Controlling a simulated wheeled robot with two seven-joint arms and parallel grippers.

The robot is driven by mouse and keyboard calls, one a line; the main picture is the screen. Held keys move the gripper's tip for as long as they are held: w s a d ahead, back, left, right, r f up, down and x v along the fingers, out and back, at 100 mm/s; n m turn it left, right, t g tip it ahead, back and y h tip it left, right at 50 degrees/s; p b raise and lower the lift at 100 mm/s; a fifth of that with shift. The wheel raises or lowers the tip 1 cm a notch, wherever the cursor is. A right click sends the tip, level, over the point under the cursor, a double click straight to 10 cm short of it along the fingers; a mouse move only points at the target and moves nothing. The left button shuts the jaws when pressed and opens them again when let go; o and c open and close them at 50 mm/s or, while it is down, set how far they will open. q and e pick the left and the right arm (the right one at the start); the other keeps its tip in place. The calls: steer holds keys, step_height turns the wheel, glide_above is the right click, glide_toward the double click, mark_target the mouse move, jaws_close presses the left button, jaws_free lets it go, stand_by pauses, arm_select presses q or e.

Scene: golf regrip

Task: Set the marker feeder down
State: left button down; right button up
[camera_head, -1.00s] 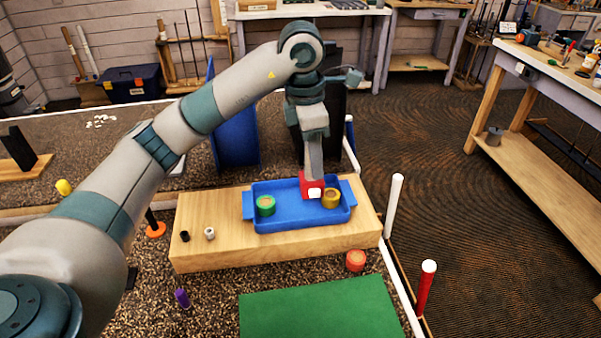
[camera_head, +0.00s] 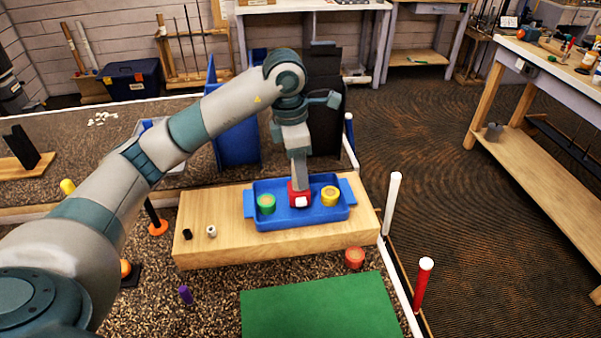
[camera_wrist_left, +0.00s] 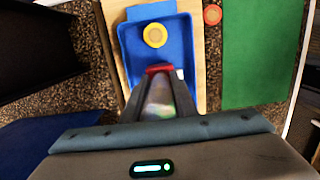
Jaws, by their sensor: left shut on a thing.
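The marker feeder (camera_head: 301,202), seemingly the red block with a white face, is in the grip of my left gripper (camera_head: 299,187). It is at the middle of the blue tray (camera_head: 262,222), between a green round piece (camera_head: 266,203) and a yellow one (camera_head: 330,196). I cannot tell whether it touches the tray floor. In the left wrist view its red edge (camera_wrist_left: 160,69) shows at my left fingertips (camera_wrist_left: 160,88), and the yellow piece (camera_wrist_left: 155,35) lies beyond it. My right gripper is out of view.
The tray sits on a wooden block (camera_head: 215,250). A small black piece (camera_head: 187,234) and a white one (camera_head: 211,231) stand on the block's left end. An orange-red round piece (camera_head: 355,258) and a green mat (camera_head: 315,308) lie in front. A white post (camera_head: 393,205) stands at right.

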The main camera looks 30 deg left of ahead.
arm_select(q)
steer(key=shift+f, duration=0.85)
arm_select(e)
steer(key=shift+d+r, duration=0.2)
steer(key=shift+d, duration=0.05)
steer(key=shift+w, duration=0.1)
arm_select(q)
steer(key=c, duration=1.4)
jaws_free()
steer(key=shift+c, duration=0.2)
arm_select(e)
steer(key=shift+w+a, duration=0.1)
arm_select(q)
steer(key=shift+r, duration=0.1)
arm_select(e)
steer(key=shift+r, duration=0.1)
